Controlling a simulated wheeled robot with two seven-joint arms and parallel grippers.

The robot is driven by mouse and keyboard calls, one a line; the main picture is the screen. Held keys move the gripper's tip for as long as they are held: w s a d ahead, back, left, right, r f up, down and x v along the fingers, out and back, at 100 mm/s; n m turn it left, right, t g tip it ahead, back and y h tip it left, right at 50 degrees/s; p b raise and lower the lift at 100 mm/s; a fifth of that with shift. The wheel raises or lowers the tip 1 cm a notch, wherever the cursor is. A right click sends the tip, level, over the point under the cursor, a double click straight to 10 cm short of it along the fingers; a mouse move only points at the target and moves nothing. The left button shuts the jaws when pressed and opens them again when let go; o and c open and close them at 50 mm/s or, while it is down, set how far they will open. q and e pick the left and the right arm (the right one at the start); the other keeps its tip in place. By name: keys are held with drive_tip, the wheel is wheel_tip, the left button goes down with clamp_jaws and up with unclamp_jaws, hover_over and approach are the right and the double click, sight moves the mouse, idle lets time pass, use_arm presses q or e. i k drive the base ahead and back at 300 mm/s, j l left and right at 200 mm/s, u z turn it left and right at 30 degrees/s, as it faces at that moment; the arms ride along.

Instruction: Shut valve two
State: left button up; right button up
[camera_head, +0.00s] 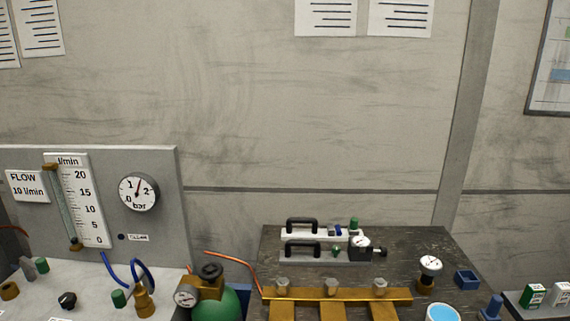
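No valve carries a readable "two" label, so I cannot tell which one is valve two. A brass manifold (337,295) at the bottom centre bears three grey knobs: a left knob (282,285), a middle knob (331,287) and a right knob (379,286). Its lower part is cut off by the picture edge. A black knob (67,300) sits on the grey bench at the lower left. A green gas cylinder (214,303) with a brass regulator and a gauge stands left of the manifold. Neither of my grippers is in view.
A grey panel (95,165) at the left holds a flow tube and a bar gauge (138,192). On the dark table (400,240) are two handled units (303,250), a small gauge (430,266) and a blue box (466,279). A blue-filled dish (441,312) is in front.

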sight(210, 276)
drive_tip(key=l+u, duration=0.2)
drive_tip(key=l, duration=0.6)
drive_tip(key=l+u, duration=0.25)
drive_tip(key=l, duration=0.55)
drive_tip(key=l+u, duration=0.2)
drive_tip(key=l, duration=0.65)
drive_tip(key=k+j, duration=0.05)
